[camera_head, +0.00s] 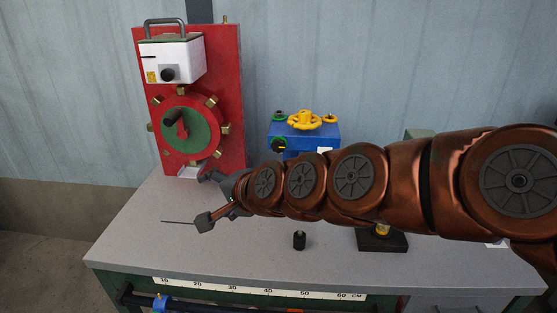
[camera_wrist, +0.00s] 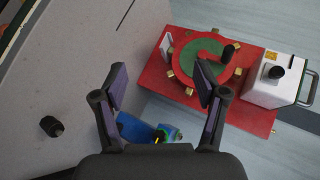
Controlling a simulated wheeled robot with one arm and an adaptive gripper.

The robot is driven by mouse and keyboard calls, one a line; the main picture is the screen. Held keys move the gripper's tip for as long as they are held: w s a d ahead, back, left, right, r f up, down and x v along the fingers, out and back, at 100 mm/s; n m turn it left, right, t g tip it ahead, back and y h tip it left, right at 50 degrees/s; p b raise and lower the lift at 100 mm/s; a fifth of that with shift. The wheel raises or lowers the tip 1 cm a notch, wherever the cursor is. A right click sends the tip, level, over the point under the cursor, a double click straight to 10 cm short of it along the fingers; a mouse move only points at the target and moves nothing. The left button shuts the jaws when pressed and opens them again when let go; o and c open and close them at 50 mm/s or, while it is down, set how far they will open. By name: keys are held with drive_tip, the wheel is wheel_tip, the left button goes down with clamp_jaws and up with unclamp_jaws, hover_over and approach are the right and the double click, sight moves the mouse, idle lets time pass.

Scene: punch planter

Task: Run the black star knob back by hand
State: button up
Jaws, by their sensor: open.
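I cannot tell for certain which black knob is the star knob. One black knob (camera_head: 279,146) is on the front of the blue block (camera_head: 318,134), at its left. Another black knob (camera_head: 168,75) is on the white box (camera_head: 190,58) at the top of the red panel (camera_head: 225,90); it also shows in the wrist view (camera_wrist: 276,72). My gripper (camera_head: 207,201) is open and empty over the bench, in front of the red panel. In the wrist view its fingers (camera_wrist: 160,78) are wide apart, with the blue block (camera_wrist: 134,128) partly hidden behind.
The panel bears a red ring with a green dial (camera_head: 203,136) and a black handle (camera_head: 172,117). A yellow handwheel (camera_head: 305,120) tops the blue block. A small black cylinder (camera_head: 299,241) and a dark base (camera_head: 385,243) stand on the bench (camera_head: 240,260). The left front is mostly clear.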

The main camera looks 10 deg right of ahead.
drive_tip(key=w+r+m+t+b, duration=0.2)
drive_tip(key=w+m+t, duration=0.1)
drive_tip(key=w+m, duration=0.2)
drive_tip(key=m+t+h+b, duration=0.4)
drive_tip(key=m+h+b, duration=0.65)
drive_tip(key=m, duration=1.15)
approach(278, 147)
drive_tip(key=w+h+p, duration=0.2)
drive_tip(key=shift+f+x, duration=0.15)
drive_tip(key=shift+x, duration=1.75)
drive_tip(key=shift+f+x, duration=0.15)
drive_tip(key=shift+x, duration=1.75)
drive_tip(key=shift+a, duration=0.2)
drive_tip(key=c, duration=1.1)
drive_tip(key=shift+c, duration=0.2)
